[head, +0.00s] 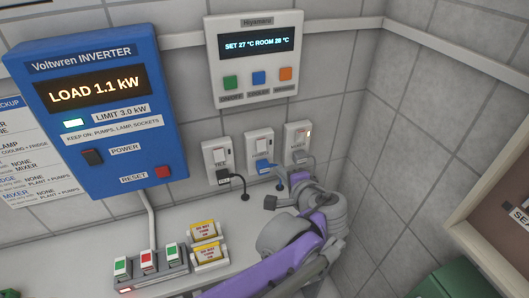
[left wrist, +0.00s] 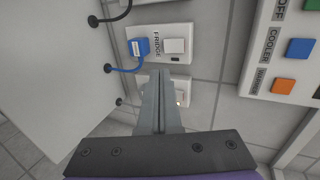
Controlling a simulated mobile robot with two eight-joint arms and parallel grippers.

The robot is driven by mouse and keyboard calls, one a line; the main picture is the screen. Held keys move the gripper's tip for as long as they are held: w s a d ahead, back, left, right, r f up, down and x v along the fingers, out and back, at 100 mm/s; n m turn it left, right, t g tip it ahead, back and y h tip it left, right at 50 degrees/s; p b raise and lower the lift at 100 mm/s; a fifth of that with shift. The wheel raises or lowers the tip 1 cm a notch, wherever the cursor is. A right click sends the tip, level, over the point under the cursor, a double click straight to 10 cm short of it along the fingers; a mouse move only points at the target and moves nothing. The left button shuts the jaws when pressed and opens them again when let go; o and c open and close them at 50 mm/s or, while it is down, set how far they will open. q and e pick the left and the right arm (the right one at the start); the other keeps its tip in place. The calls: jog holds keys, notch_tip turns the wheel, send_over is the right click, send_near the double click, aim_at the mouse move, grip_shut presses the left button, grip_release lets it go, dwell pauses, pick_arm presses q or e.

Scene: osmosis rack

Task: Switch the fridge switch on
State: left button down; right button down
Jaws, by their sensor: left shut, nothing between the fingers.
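The fridge switch is the white rocker (left wrist: 174,46) on the wall plate labelled FRIDGE, beside a blue plug (left wrist: 139,46) in the left wrist view. In the head view the plate with the blue plug is the middle one (head: 259,141) of three. I cannot tell which way the rocker is tipped. My left gripper (head: 283,172) is shut and empty, just below the middle and right plates. In the left wrist view its fingertips (left wrist: 160,73) end just below the fridge plate, apart from the rocker in the picture, and partly cover the neighbouring plate. My right gripper is not in view.
The right plate (head: 291,131) shows a small lit spot; the left plate (head: 208,148) holds a black plug. A white control panel (head: 257,88) hangs above, and a blue inverter (head: 135,121) at left. A switch strip and yellow signs (head: 209,251) are on the counter.

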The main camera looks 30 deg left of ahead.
aim_at(262, 151)
pick_arm(q)
jog(key=x, duration=0.9)
jog(key=r+x, duration=0.1)
jog(key=x, duration=0.3)
jog(key=shift+w+a, duration=0.35)
jog(key=shift+a, duration=0.05)
jog(key=shift+w+a+f, duration=0.1)
jog(key=shift+a+f, duration=0.05)
